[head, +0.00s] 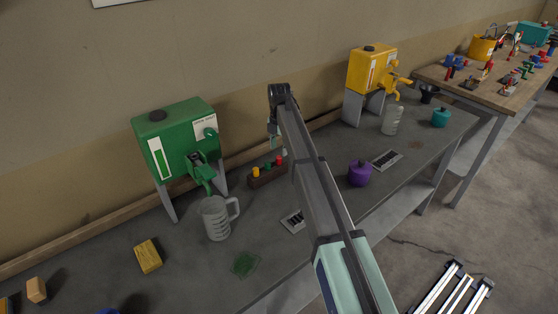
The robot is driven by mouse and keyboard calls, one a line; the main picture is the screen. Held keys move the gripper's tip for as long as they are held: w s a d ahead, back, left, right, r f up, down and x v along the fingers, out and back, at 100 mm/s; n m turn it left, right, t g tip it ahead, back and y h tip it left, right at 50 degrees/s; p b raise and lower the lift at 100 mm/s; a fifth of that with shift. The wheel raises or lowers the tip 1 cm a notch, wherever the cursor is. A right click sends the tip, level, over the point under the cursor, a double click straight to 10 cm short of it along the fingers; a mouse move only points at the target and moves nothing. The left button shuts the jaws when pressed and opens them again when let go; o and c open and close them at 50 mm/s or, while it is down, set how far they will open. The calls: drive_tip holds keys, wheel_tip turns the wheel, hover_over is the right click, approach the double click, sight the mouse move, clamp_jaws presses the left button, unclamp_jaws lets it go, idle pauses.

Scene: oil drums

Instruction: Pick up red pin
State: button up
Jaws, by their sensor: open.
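The red pin (278,160) stands at the right end of a small dark wooden block (267,177) on the grey bench, left of my arm. A yellow pin (256,171) and a green pin (267,166) stand in the same block. My arm reaches over the bench and bends down behind the block. My gripper (275,147) shows small and partly hidden at the end of the arm, just above and behind the red pin. It is open, and nothing is seen between its fingers. I cannot tell its exact gap from the pin.
A green drum (176,135) on a stand and a clear jug (215,218) are to the left. A yellow drum (369,69), a bottle (391,120) and a purple can (359,173) are to the right. The wall is close behind the block.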

sight(279, 157)
drive_tip(key=shift+s+f+p, duration=0.15)
drive_tip(key=shift+f+p, duration=1.1)
drive_tip(key=shift+f, duration=1.35)
clamp_jaws()
